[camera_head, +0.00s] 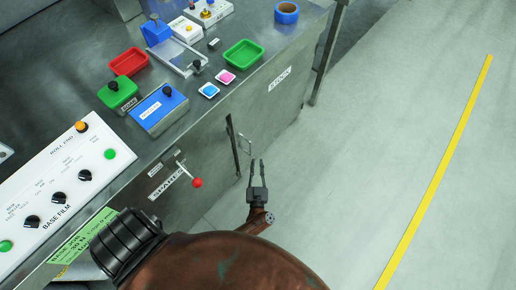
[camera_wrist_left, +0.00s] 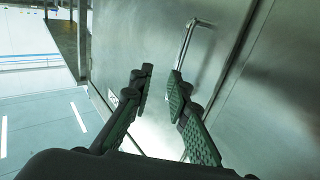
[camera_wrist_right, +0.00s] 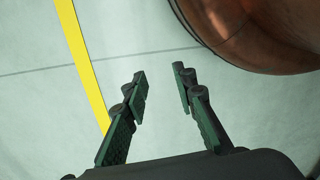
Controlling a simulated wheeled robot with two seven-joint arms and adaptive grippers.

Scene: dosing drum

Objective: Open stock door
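The stock door (camera_head: 262,112) is the grey metal front panel under the "STOCK" label (camera_head: 280,79) in the head view. It looks flush with the cabinet. Its bar handle (camera_head: 244,143) stands near a dark vertical seam at the door's left side. In the left wrist view the handle (camera_wrist_left: 194,36) is a bent metal bar beyond the fingertips, a little to the right. My left gripper (camera_head: 257,162) is open and empty, close to the handle, apart from it. My right gripper (camera_wrist_right: 159,71) is open and empty above the floor, outside the head view.
A "SPARES" label (camera_head: 167,184) and a red-knobbed lever (camera_head: 196,182) are on the cabinet front left of the handle. The bench top holds a green tray (camera_head: 243,54), a red tray (camera_head: 128,62) and a blue box (camera_head: 158,108). Floor right of the cabinet is clear, with a yellow line (camera_head: 440,160).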

